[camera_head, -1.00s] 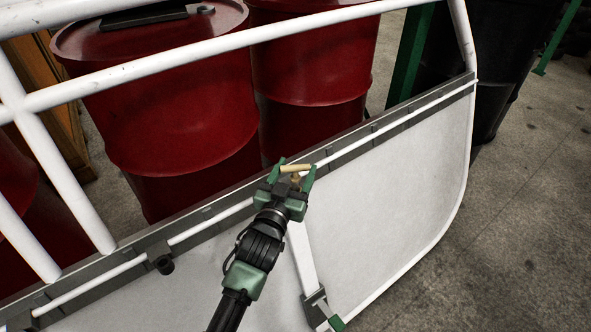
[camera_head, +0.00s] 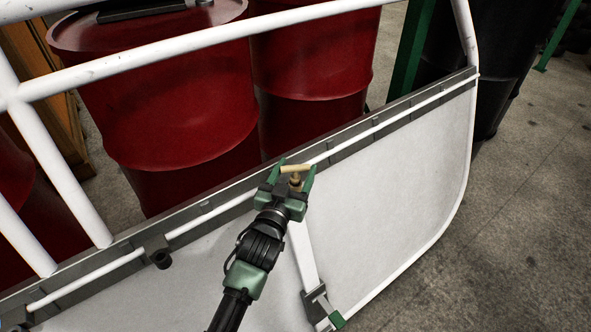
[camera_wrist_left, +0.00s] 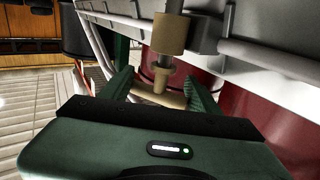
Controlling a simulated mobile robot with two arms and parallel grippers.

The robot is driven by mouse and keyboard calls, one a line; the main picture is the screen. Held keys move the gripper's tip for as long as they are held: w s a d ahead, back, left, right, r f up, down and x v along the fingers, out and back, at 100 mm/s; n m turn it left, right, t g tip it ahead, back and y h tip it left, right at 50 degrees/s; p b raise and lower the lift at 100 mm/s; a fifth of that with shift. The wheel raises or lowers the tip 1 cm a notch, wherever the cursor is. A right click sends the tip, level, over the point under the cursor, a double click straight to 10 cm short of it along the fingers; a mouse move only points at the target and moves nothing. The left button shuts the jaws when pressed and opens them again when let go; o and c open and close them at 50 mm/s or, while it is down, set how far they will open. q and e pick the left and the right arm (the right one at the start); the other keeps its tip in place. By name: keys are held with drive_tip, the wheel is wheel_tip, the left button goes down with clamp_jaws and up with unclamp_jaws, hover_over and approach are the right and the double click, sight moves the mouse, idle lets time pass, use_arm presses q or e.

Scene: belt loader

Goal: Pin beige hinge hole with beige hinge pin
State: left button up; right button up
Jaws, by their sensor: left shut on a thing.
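My left gripper (camera_head: 297,166) is shut on the beige hinge pin (camera_head: 296,168), in front of the white panel's upper edge. The pin has a crosswise handle and a short stem. In the left wrist view the pin (camera_wrist_left: 160,99) sits between the green fingertips (camera_wrist_left: 163,92), its stem pointing up. Pin and barrel look close and nearly lined up; I cannot tell whether the tip is inside the hole. My right gripper is out of view.
The white panel (camera_head: 400,170) has a grey upper rail (camera_head: 360,138) and white tubes above it. A white bar (camera_head: 303,255) with a grey and green end lies across the panel. Red drums (camera_head: 170,100) stand behind. The floor at right (camera_head: 530,200) is clear.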

use_arm(q)
drive_tip(key=shift+f+b, duration=0.5)
drive_tip(key=shift+f, duration=0.25)
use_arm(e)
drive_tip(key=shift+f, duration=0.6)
use_arm(q)
drive_tip(key=shift+a+f, duration=0.1)
drive_tip(key=shift+f, duration=0.15)
drive_tip(key=o, duration=1.8)
